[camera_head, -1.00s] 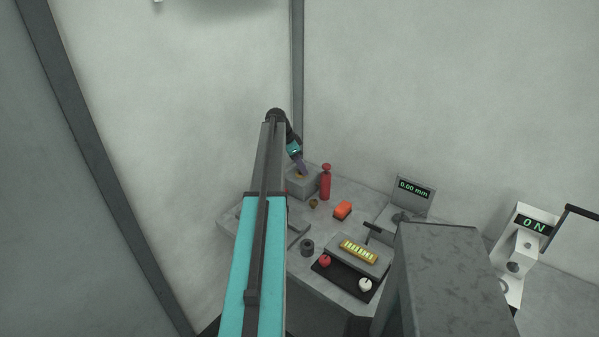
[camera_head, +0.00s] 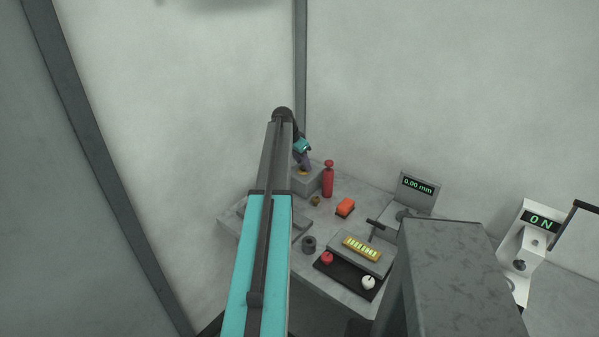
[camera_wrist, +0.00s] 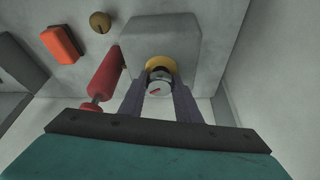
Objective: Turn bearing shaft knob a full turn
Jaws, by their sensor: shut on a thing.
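The bearing shaft knob (camera_wrist: 159,88) is a small pale round piece with a red mark, seen in the wrist view. Behind it is a brass-yellow ring (camera_wrist: 161,64) on the grey bearing block (camera_wrist: 178,28). My gripper (camera_wrist: 160,84) is shut on the knob, with one purple-grey finger on each side. In the head view my gripper (camera_head: 304,164) reaches down to the grey block (camera_head: 311,182) at the back of the bench; the arm partly hides the block and the knob is too small to make out there.
A red bottle (camera_head: 328,180) stands close beside the block. A small brass piece (camera_head: 315,201) and an orange block (camera_head: 345,207) lie nearby. A gauge reading 0.00 mm (camera_head: 417,186), a black ring (camera_head: 308,244) and a tray with red and white knobs (camera_head: 346,279) are further forward.

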